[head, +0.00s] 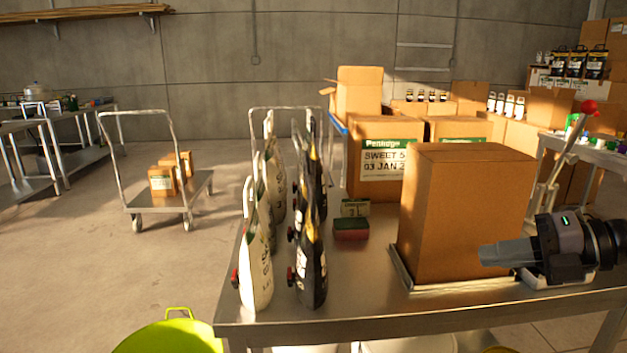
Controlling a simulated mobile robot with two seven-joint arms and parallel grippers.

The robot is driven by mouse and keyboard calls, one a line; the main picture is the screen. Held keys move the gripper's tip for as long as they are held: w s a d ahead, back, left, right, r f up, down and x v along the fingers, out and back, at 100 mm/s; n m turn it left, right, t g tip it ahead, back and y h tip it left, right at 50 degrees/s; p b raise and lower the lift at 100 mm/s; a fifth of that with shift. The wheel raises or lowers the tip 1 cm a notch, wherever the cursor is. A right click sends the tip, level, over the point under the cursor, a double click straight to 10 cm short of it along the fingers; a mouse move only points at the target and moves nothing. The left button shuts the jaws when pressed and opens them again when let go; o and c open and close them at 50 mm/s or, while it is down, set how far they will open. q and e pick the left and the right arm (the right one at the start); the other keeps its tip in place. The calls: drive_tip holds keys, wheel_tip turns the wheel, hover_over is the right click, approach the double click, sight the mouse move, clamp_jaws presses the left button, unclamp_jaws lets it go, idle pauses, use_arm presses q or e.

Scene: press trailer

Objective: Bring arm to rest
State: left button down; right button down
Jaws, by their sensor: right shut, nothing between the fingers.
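My right gripper (508,253) comes in from the right edge, with its fingers pointing left. It is shut and empty, in front of the lower right part of a large closed cardboard box (465,210). Whether the fingers touch the box cannot be told. The box stands on a flat metal plate (455,287) on the steel table (350,318). My left gripper is not in view.
White pouches (257,265) and black pouches (312,265) stand in rows on the table's left part. A lime-green bucket (170,338) is on the floor at front left. A trolley (170,195) stands beyond; floor between is clear.

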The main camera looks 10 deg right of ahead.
drive_tip(key=s+a+f+m+t+h, duration=0.2)
drive_tip(key=f+m+t+h, duration=0.15)
drive_tip(key=f+m, duration=0.7)
drive_tip(key=s+a+f+m+t+h, duration=0.3)
drive_tip(key=f+m, duration=0.5)
drive_tip(key=f, duration=0.6)
drive_tip(key=s+a+f+m+g+h, duration=0.2)
drive_tip(key=s+a+f+m+g, duration=0.2)
drive_tip(key=s+a+f+m, duration=0.6)
wheel_tip(320, 180, down, 4)
drive_tip(key=shift+s+a+r, duration=0.1)
drive_tip(key=shift+s+a, duration=0.15)
drive_tip(key=shift+s, duration=0.35)
drive_tip(key=shift+g, duration=0.25)
